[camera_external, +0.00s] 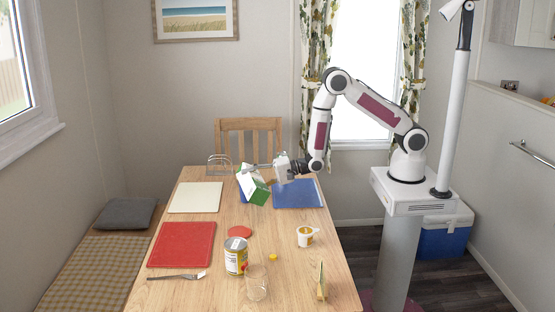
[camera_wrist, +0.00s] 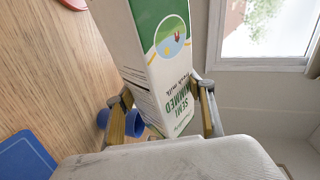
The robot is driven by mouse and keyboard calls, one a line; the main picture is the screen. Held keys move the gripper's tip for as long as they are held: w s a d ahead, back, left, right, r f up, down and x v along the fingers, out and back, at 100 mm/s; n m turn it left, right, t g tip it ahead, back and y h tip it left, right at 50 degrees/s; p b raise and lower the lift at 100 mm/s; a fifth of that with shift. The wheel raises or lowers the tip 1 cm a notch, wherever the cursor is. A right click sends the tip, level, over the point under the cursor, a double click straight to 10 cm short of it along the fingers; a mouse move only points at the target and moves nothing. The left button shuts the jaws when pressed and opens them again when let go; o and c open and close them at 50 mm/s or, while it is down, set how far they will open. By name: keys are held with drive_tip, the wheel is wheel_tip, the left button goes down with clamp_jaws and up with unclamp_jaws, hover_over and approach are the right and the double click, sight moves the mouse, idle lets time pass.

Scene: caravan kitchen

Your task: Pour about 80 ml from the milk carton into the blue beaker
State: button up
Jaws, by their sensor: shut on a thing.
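The milk carton (camera_external: 253,186), white and green, is tilted in the air above the far part of the table. My gripper (camera_external: 262,168) is shut on it from the right side. In the wrist view the carton (camera_wrist: 162,60) stretches up between the two fingers of my gripper (camera_wrist: 163,112), its printing upside down. A blue round thing, which looks like the blue beaker (camera_wrist: 134,124), shows in the wrist view partly behind the carton and the left finger. No milk stream is visible.
A blue mat (camera_external: 298,195) lies under my wrist, a cream mat (camera_external: 195,198) to the left, a red mat (camera_external: 181,245) nearer. A can (camera_external: 236,257), clear glass (camera_external: 257,284), tub (camera_external: 307,237) and wedge-shaped thing (camera_external: 321,282) stand in front. A wire rack (camera_external: 219,164) stands at the back.

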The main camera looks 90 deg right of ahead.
sight(251, 184)
drive_tip(key=shift+r+m+y, duration=0.4)
drive_tip(key=shift+r+m, duration=0.3)
drive_tip(key=shift+r, duration=0.1)
idle(1.1)
drive_tip(key=shift+a, duration=0.2)
drive_tip(key=shift+s+a+r, duration=0.1)
drive_tip(key=shift+s+a, duration=0.05)
drive_tip(key=shift+a, duration=0.45)
drive_tip(key=shift+m, duration=0.3)
idle(1.6)
